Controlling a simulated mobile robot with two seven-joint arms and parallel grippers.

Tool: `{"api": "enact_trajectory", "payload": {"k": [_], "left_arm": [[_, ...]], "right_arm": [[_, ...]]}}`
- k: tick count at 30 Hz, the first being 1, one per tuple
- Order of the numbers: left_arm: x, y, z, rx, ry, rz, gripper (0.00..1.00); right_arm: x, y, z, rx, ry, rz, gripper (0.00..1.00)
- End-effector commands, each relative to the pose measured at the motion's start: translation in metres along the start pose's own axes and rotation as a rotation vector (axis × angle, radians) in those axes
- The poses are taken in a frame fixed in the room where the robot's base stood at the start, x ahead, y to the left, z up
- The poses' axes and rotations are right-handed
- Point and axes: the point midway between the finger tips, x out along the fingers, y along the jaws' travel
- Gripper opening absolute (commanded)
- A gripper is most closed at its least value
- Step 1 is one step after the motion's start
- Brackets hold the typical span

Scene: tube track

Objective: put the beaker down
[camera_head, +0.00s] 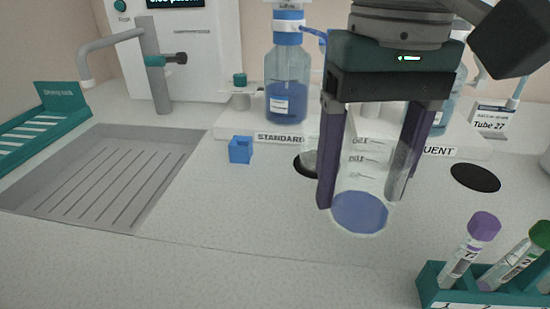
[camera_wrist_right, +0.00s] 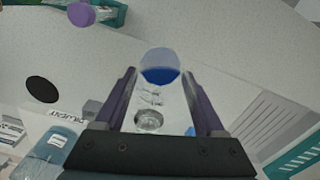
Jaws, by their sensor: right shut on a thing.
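The clear beaker (camera_head: 361,182) has graduation marks and a layer of blue liquid at its base. It stands between the fingers of my right gripper (camera_head: 355,196), which is shut on it. The beaker looks upright over the white bench, in front of the standard bottle. I cannot tell whether its base touches the bench. The right wrist view shows the beaker (camera_wrist_right: 160,72) between both fingers of the right gripper (camera_wrist_right: 165,85), with the blue liquid at its far end. My left gripper is in neither view.
A small blue block (camera_head: 241,149) lies left of the beaker. A sunken grey sink (camera_head: 110,175) is at the left. A teal tube rack (camera_head: 440,289) with capped tubes stands at front right. The blue-filled bottle (camera_head: 287,90) is behind. A black round spot (camera_head: 475,178) lies right.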

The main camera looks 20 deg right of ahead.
Motion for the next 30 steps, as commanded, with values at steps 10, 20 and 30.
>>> {"api": "enact_trajectory", "payload": {"k": [10, 20, 30], "left_arm": [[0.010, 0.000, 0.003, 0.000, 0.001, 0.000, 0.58], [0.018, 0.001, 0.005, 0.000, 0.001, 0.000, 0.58], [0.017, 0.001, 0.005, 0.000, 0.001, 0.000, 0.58]], "right_arm": [[0.041, 0.000, 0.000, 0.000, -0.001, 0.001, 0.19], [0.075, 0.000, 0.000, -0.001, 0.001, 0.000, 0.19], [0.077, 0.000, 0.000, -0.001, 0.001, -0.001, 0.79]]}}
